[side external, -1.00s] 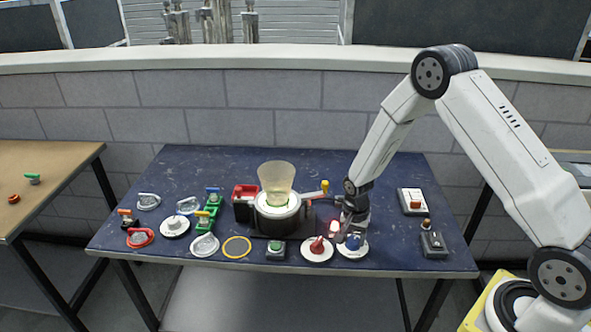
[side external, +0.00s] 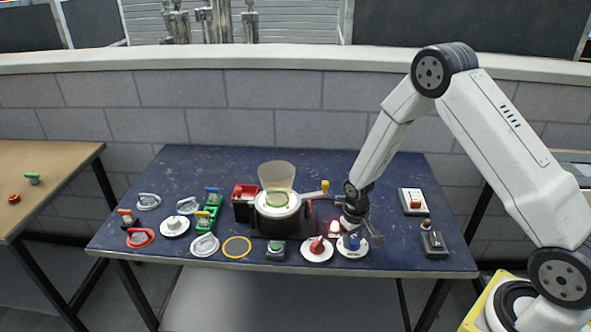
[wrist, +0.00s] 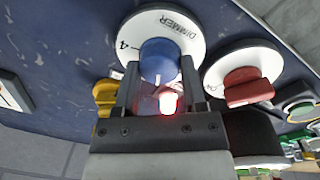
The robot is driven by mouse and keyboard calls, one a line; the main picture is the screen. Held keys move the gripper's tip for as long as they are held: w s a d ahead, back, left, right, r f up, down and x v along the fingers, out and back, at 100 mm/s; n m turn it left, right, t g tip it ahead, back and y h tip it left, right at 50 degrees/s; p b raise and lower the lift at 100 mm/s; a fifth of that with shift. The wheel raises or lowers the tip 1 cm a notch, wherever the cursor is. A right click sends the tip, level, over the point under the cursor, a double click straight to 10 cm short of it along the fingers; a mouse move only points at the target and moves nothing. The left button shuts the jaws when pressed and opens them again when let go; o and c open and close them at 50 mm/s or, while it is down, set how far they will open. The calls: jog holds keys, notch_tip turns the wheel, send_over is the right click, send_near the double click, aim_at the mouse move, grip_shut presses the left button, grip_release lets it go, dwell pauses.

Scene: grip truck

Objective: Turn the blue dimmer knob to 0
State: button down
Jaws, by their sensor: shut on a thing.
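The blue dimmer knob (wrist: 158,60) sits on a round white dial (wrist: 185,20) marked "DIMMER", with a "4" on the dial's left part in the wrist view. My gripper (wrist: 158,75) has its two fingers on either side of the knob and is shut on it. In the side view the knob (side external: 353,241) is at the table's front right, with my gripper (side external: 358,232) over it. The "0" mark of this dial is not visible.
A white dial with a red knob (side external: 317,246) stands just left of the dimmer. A glowing red light (side external: 334,229) is close behind. A machine with a clear hopper (side external: 276,178) stands further left. A switch box (side external: 434,241) lies to the right.

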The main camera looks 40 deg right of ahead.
aim_at(353, 241)
jog(key=n, duration=0.5)
jog(key=shift+n, duration=0.4)
jog(key=n, duration=0.5)
jog(key=shift+s+n+t, duration=0.1)
jog(key=shift+n+t, duration=0.2)
jog(key=shift+n, duration=0.1)
jog(key=shift+c, duration=0.7)
grip_release()
jog(key=shift+r, duration=0.1)
jog(key=shift+s+a+r, duration=0.1)
jog(key=shift+r, duration=1.8)
jog(key=shift+s+a+r, duration=0.1)
jog(key=shift+r, duration=1.8)
jog(key=shift+r, duration=0.1)
